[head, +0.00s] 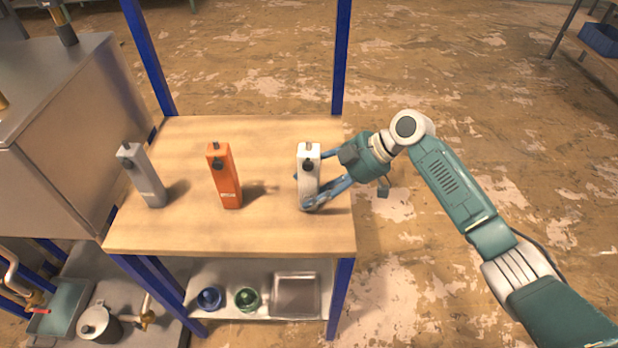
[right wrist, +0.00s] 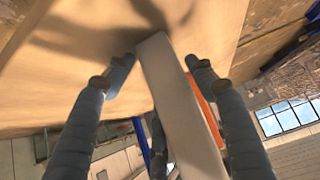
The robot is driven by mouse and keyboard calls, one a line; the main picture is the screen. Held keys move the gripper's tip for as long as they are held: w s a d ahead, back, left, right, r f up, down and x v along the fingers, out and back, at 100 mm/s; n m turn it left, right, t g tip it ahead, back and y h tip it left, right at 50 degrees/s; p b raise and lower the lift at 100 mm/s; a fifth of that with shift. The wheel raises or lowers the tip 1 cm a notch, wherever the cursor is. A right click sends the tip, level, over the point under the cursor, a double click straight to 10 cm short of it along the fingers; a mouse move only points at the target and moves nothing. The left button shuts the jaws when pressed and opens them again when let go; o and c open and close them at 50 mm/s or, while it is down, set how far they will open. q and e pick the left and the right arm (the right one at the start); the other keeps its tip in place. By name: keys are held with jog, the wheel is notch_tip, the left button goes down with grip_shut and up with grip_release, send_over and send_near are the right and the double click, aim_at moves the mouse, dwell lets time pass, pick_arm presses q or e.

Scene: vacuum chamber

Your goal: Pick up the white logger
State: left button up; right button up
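The white logger (head: 308,172) stands upright near the right edge of the wooden table top, with a dark round knob near its top. My right gripper (head: 306,191) reaches in from the right, low down, with one finger on each side of the logger. In the right wrist view the white logger (right wrist: 178,100) lies between the two fingers of my right gripper (right wrist: 160,66). A narrow gap shows on each side, so the gripper is open around it. My left gripper is not in view.
An orange logger (head: 224,178) and a grey logger (head: 143,178) stand to the left on the same table (head: 270,236). Blue posts (head: 342,60) rise at the table's back corners. A metal chamber (head: 75,130) stands at the left. A lower shelf holds bowls and a tray (head: 295,296).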

jog(key=c, duration=0.8)
jog(key=shift+r, duration=0.1)
notch_tip(320, 180, up, 20)
jog(key=b, duration=0.3)
send_over(315, 146)
